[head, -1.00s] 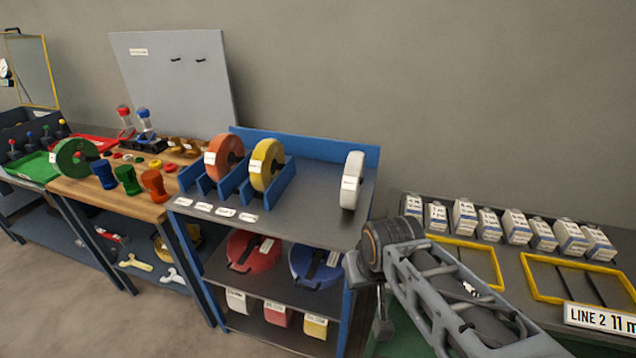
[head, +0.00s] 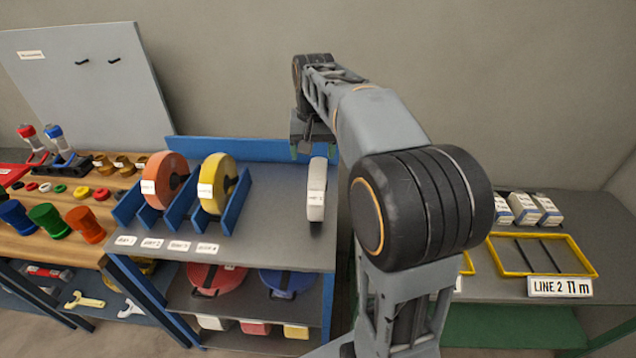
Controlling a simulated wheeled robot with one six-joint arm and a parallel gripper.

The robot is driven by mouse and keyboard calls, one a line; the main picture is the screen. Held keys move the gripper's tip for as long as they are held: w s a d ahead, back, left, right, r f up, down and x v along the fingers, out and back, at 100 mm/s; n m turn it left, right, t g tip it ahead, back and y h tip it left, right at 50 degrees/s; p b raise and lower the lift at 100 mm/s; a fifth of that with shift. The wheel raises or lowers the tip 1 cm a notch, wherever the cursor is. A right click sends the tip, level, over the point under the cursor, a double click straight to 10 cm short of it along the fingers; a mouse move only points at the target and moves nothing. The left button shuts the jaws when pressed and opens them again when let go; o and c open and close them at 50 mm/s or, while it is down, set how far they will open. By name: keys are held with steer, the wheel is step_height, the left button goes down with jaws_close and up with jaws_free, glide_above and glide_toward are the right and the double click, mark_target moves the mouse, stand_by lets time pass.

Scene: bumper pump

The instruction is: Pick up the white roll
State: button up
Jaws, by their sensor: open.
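The white roll (head: 317,192) stands upright on the right part of the grey shelf top, seen nearly edge-on, with a small label on it. My gripper (head: 303,150) is above and just behind the roll in the picture, pointing down. Its lower end shows partly, close to the roll's top. Nothing shows between its fingers. I cannot tell whether it touches the roll.
An orange roll (head: 166,178) and a yellow roll (head: 217,183) stand in blue holders (head: 180,207) on the left of the shelf top. A blue back rail (head: 240,149) runs behind. The grey top (head: 265,235) is clear between the holders and the white roll.

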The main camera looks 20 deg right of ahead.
mark_target(318, 164)
steer(key=w+d+r+m+g+p, duration=0.1)
steer(key=w+d+m, duration=0.1)
steer(key=w+d, duration=0.25)
steer(key=f, duration=0.7)
steer(key=shift+w+a+f, duration=0.2)
steer(key=shift+a, duration=0.1)
steer(key=shift+a+f+p, duration=0.1)
steer(key=shift+f+p, duration=0.8)
steer(key=shift+f, duration=1.8)
steer(key=shift+c, duration=0.2)
jaws_close()
steer(key=shift+r, duration=0.15)
